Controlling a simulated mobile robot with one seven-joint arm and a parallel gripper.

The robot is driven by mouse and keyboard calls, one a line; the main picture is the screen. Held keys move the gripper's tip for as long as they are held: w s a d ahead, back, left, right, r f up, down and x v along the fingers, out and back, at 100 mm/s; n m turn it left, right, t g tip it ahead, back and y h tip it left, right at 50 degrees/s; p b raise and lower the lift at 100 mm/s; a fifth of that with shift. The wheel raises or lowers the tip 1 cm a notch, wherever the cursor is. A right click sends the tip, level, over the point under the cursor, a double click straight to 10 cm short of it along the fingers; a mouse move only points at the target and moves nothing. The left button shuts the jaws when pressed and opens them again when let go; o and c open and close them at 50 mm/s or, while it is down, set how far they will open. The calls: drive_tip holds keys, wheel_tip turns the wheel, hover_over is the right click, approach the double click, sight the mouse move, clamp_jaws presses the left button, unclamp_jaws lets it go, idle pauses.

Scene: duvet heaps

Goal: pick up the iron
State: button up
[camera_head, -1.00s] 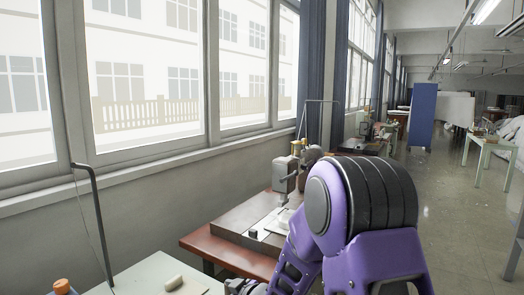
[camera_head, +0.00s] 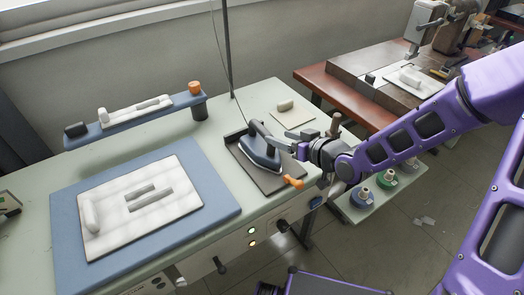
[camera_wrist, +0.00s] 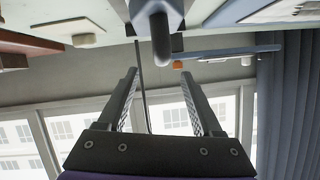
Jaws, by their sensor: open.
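The iron (camera_head: 262,154) has a dark blue-grey body and a dark handle. In the head view it sits on a dark tray-like rest (camera_head: 276,183) on the pale green table. My gripper (camera_head: 288,147) is just right of the iron, at about handle height, its fingers pointing left toward it. In the wrist view the two fingers (camera_wrist: 158,90) are spread apart with nothing between them. A grey rounded part, apparently the iron's handle (camera_wrist: 160,35), shows at the top, beyond the fingertips.
A blue mat (camera_head: 225,205) with a white quilted piece (camera_head: 145,205) lies to the left. A blue shelf (camera_head: 130,122) stands behind it. A thin upright pole (camera_head: 230,50) rises behind the iron. An orange-tipped piece (camera_head: 293,181) is at the rest's front right.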

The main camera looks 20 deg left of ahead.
sight(266, 131)
drive_tip(key=x, duration=0.4)
drive_tip(key=shift+w+a+f, duration=0.1)
drive_tip(key=shift+w+a, duration=0.05)
drive_tip(key=b+x, duration=0.1)
drive_tip(key=x, duration=0.4)
drive_tip(key=shift+a, duration=0.25)
clamp_jaws()
idle(0.9)
drive_tip(key=shift+r, duration=0.3)
